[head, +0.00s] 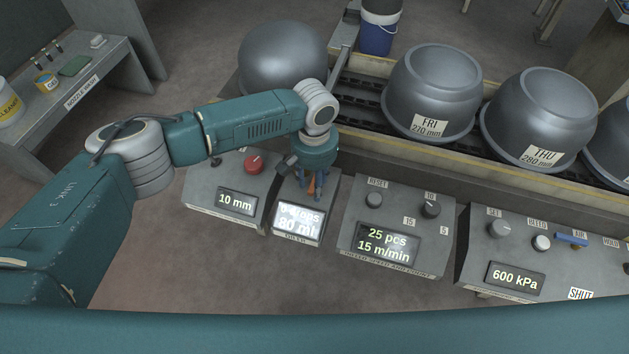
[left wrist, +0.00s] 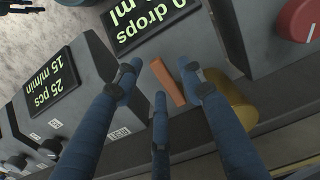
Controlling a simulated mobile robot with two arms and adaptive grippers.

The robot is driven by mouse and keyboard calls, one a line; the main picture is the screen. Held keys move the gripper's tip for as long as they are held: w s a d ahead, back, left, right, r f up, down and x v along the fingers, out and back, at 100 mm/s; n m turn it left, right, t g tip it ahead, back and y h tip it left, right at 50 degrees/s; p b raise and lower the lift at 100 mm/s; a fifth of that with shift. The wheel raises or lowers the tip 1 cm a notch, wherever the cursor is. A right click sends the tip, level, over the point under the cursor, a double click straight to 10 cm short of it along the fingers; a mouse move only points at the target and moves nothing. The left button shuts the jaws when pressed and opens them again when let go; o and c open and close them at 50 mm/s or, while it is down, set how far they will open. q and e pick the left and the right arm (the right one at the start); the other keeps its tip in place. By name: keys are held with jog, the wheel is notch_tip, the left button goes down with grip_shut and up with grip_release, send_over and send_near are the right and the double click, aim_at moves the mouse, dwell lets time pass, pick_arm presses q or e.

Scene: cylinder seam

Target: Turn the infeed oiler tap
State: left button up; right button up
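The oiler tap is a small orange lever (left wrist: 168,84) on the grey oiler box (head: 284,192), whose lit display reads 80 ml on its lower line. A sliver of the lever shows in the head view (head: 311,187), mostly hidden by my fingers. My left gripper (head: 311,192) points down at the oiler. In the left wrist view my left gripper (left wrist: 160,80) has its blue fingers spread around the lever. A gap shows on the left side of the lever; the right finger is very close, and I cannot tell whether it touches. My right gripper is not in view.
A red knob (head: 254,164) sits on the 10 mm box to the left. The speed box (head: 399,231) stands close on the right, then the 600 kPa box (head: 515,277). Several grey domed parts, one labelled FRI (head: 431,90), stand on the conveyor behind.

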pick_arm(q)
grip_shut()
jog(key=shift+a+r+m+p, duration=0.1)
jog(key=shift+a+m+p, duration=0.35)
jog(key=shift+m, duration=0.45)
jog(key=m, duration=0.1)
jog(key=m+p, duration=0.1)
jog(key=shift+w+a+m, duration=0.5)
jog(key=shift+m, duration=0.55)
jog(key=shift+w+a+m, duration=0.2)
jog(key=shift+m, duration=0.5)
jog(key=shift+w+a+m, duration=0.2)
jog(key=shift+m, duration=0.55)
